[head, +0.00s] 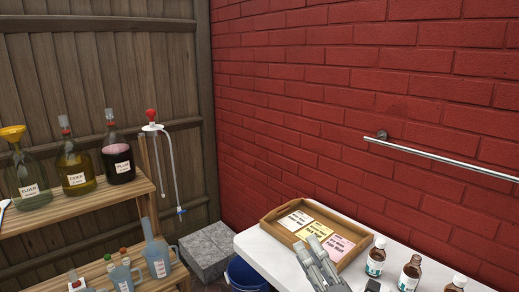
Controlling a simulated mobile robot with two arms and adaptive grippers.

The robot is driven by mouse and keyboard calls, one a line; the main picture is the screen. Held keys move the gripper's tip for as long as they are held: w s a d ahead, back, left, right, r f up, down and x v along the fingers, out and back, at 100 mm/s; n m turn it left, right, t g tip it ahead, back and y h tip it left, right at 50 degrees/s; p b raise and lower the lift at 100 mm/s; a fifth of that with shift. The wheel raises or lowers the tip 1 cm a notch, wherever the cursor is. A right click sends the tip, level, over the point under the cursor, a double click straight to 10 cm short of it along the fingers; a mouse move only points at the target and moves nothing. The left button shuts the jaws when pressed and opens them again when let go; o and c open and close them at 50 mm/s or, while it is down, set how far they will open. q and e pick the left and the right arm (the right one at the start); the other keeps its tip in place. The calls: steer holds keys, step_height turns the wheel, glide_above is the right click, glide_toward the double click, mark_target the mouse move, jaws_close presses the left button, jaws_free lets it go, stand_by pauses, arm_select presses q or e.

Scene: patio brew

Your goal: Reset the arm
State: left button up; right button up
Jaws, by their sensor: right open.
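My right gripper (310,247) comes in from the bottom of the head view, over the white table (268,252). Its fingers point up and away, in front of the near side of a wooden tray (268,218). It is open, and I see nothing between its fingers. I cannot tell whether it touches the tray or table. My left gripper is not in view.
Brown bottles (376,257) stand on the table to the right of the gripper. Labelled glass jugs (75,168) stand on a wooden shelf (80,210) at left. A blue bucket (245,274) and grey block (207,250) sit between. A metal rail (445,159) crosses the brick wall.

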steer(key=s+d+f+m+g+h, duration=0.3)
steer(key=d+f+m+h, duration=0.2)
steer(key=f+m, duration=0.35)
steer(key=s+d+f+m+g+h, duration=0.3)
steer(key=s+d+f+m+h, duration=0.15)
steer(key=d+f+m, duration=0.35)
steer(key=s+a+f+m+g, duration=0.1)
steer(key=s+f+m+g, duration=0.25)
steer(key=s, duration=0.35)
steer(key=s+a+f+m+g+y, duration=0.1)
steer(key=s+f+m+g, duration=0.2)
steer(key=s, duration=0.4)
steer(key=s+a+f+m+g, duration=0.1)
steer(key=s+f+m+g, duration=0.1)
steer(key=s+f+g, duration=0.4)
step_height(320, 180, down, 26)
steer(key=s, duration=0.3)
steer(key=s+d+f, duration=0.2)
steer(key=s+f, duration=1.3)
steer(key=s, duration=0.1)
steer(key=shift+d, duration=0.4)
